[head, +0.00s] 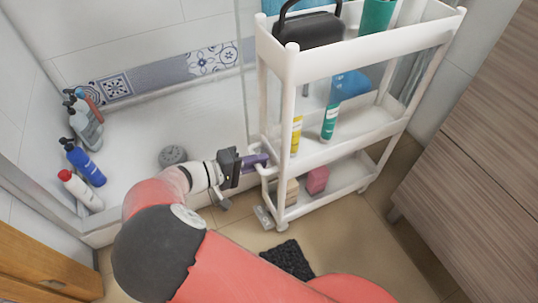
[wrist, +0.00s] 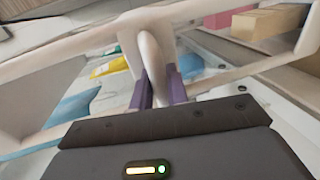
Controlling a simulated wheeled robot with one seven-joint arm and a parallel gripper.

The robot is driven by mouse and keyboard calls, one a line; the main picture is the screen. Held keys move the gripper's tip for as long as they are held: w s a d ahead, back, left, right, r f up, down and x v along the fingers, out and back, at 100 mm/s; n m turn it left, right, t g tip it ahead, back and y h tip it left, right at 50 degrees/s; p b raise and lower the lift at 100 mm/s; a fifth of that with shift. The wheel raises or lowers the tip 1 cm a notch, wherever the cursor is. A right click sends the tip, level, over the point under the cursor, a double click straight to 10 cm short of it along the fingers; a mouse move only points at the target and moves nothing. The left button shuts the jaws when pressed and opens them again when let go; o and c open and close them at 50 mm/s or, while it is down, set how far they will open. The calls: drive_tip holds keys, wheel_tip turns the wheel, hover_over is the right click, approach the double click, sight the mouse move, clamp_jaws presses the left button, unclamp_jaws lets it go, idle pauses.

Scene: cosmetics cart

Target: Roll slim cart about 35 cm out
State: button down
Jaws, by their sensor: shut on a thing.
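The slim cart (head: 340,151) is white with three shelves and stands upright on the floor, right of centre in the head view. My gripper (head: 266,160) reaches its left end from the left, at about middle-shelf height or a little below. In the wrist view the purple fingers of my gripper (wrist: 160,85) are closed around a white rounded handle bar (wrist: 150,52) of the cart. The far side of the grip is hidden.
A shower tray with several bottles (head: 84,160) lies to the left, with a glass panel behind the cart. A wooden cabinet (head: 470,150) stands close on the right. A dark mat (head: 287,260) lies on the tan floor in front. Bottles and boxes stand on the cart shelves.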

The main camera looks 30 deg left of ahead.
drive_tip(key=shift+s+a+r, duration=0.1)
drive_tip(key=shift+s+a, duration=0.25)
drive_tip(key=shift+s, duration=0.1)
drive_tip(key=c, duration=1.4)
unclamp_jaws()
drive_tip(key=shift+c, duration=0.2)
drive_tip(key=v, duration=0.7)
drive_tip(key=shift+s+a, duration=0.2)
drive_tip(key=shift+s, duration=0.1)
drive_tip(key=shift+r, duration=0.1)
